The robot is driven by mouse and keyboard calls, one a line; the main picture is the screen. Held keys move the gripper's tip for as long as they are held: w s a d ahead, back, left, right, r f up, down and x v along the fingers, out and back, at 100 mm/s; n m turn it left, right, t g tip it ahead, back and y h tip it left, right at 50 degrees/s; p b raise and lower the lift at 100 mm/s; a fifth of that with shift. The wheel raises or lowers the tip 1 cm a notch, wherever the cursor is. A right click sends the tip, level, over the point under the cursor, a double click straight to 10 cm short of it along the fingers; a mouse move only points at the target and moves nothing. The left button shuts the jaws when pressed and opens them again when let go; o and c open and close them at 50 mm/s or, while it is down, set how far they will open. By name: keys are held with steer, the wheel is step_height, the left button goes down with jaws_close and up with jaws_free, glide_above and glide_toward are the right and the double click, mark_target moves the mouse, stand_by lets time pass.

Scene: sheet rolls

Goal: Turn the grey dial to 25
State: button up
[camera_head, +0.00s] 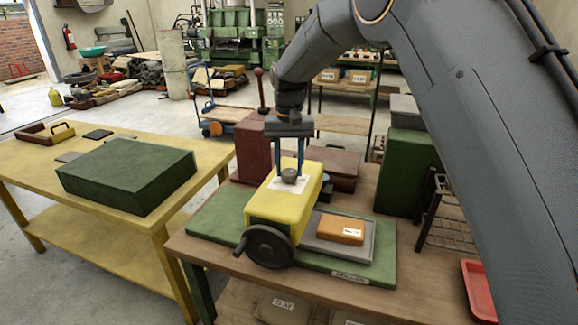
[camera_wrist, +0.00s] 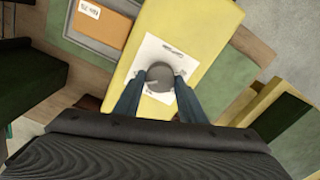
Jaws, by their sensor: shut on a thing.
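The grey dial (camera_head: 290,175) sits on a white paper scale (camera_wrist: 150,55) on top of the yellow machine housing (camera_head: 268,206). In the wrist view the dial (camera_wrist: 160,75) is round and lies between my fingertips. My gripper (camera_head: 290,172) comes straight down from above and is shut on the dial, with a blue finger on each side; it also shows in the wrist view (camera_wrist: 160,90). A small pale pointer mark shows at the dial's lower left in the wrist view. The scale's numbers are too small to read, so the setting cannot be told.
A black handwheel (camera_head: 270,247) is on the housing's front. An orange block (camera_head: 340,229) lies on a grey plate beside the housing, on a green base (camera_head: 212,222). A dark red box with a lever stands behind. A dark green block (camera_head: 128,175) rests on the yellow table at left.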

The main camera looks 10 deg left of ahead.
mark_target(289, 171)
steer(key=shift+m, duration=0.9)
steer(key=o, duration=1)
steer(key=shift+o, duration=0.2)
steer(key=shift+r, duration=0.1)
steer(key=shift+r+b, duration=1.25)
steer(key=shift+r, duration=2.6)
